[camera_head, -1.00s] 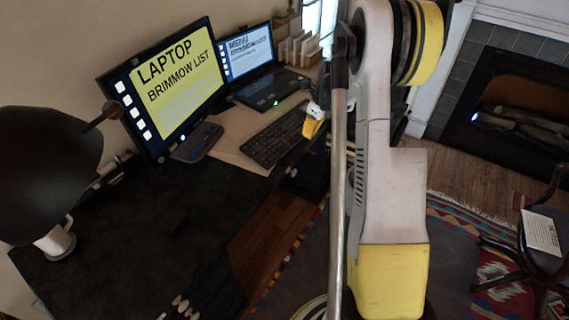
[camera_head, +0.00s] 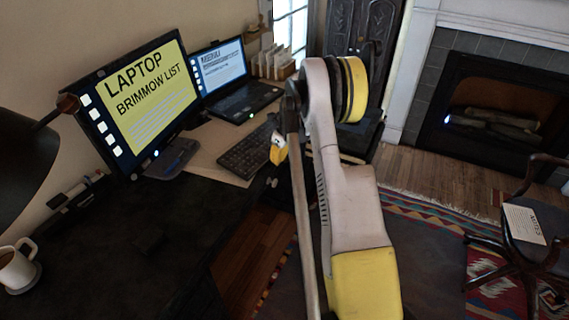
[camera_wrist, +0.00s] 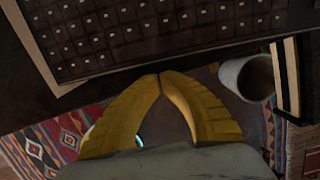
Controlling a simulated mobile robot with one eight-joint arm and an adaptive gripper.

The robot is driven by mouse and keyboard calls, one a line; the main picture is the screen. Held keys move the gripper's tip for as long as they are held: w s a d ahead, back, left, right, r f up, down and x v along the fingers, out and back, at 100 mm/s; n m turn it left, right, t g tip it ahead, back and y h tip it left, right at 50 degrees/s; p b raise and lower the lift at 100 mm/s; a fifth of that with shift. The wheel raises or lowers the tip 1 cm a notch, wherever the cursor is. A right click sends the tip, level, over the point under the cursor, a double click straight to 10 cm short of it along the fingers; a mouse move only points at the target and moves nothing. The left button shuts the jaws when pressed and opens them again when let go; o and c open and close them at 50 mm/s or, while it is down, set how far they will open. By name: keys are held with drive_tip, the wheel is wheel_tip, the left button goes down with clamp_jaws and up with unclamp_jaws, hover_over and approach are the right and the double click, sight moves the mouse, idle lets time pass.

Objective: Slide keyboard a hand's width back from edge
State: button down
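The black keyboard (camera_head: 247,148) lies on a tan mat (camera_head: 205,152) on the dark desk, in front of the laptop. In the wrist view the keyboard (camera_wrist: 150,32) fills the top, its near long edge slightly slanted. My gripper (camera_head: 279,150) is small in the head view, beside the keyboard's near side; my arm hides part of this area. In the wrist view my gripper (camera_wrist: 160,77) has its yellow fingertips together, just short of the keyboard's near edge, with nothing between them. I cannot tell whether the tips touch the keyboard.
A monitor (camera_head: 140,103) and a laptop (camera_head: 236,85) stand behind the keyboard. A mug (camera_wrist: 247,77) is close right of my fingers in the wrist view. Another white mug (camera_head: 16,268) is at far left. A chair (camera_head: 530,225) stands at right on the rug.

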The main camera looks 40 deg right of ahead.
sight(265, 152)
drive_tip(key=shift+w, duration=0.25)
drive_tip(key=w, duration=0.2)
drive_tip(key=w+a, duration=0.1)
drive_tip(key=w, duration=0.3)
drive_tip(key=shift+a, duration=0.3)
